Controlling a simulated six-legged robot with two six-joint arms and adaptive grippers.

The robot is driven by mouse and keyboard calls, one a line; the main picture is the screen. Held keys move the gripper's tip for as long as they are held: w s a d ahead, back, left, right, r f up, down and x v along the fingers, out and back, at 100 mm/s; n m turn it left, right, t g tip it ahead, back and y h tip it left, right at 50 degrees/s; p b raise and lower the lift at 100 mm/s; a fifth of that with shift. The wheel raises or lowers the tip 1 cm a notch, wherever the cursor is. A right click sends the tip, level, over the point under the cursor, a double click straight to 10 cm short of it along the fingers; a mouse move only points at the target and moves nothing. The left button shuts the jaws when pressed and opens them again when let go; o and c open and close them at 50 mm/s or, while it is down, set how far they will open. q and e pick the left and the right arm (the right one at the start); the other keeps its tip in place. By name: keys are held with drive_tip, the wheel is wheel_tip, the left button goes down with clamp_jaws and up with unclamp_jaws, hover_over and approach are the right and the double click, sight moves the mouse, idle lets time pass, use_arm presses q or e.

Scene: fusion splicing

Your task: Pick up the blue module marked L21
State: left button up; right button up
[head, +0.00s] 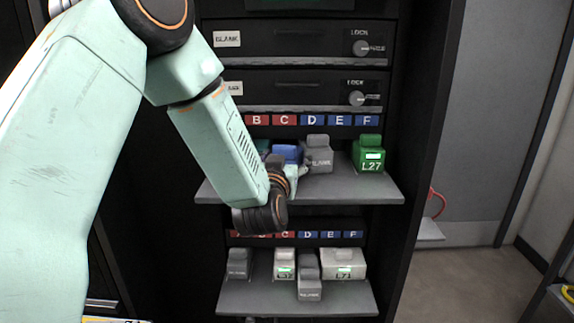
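A blue module (287,153) stands on the upper shelf, between a teal module and a grey one. Its front is mostly hidden behind my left wrist, and I cannot read its marking. My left gripper (303,171) is at the front right of the blue module, by the grey module. Only a small part of the gripper shows past the wrist, so whether it is open, shut or touching a module cannot be told. My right gripper is not in view.
On the upper shelf (377,192) stand a grey module (319,156) marked BLANK and a green module (369,154) marked L27. The lower shelf (345,300) holds several grey and white modules (344,262). Two closed drawers with LOCK knobs (360,98) are above.

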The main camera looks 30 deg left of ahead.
use_arm(q)
drive_tip(key=shift+s+a, duration=0.1)
drive_tip(key=shift+c, duration=1.3)
drive_tip(key=shift+d, duration=0.2)
drive_tip(key=c, duration=0.5)
drive_tip(key=shift+a, duration=0.1)
drive_tip(key=c, duration=0.4)
drive_tip(key=shift+r, duration=0.2)
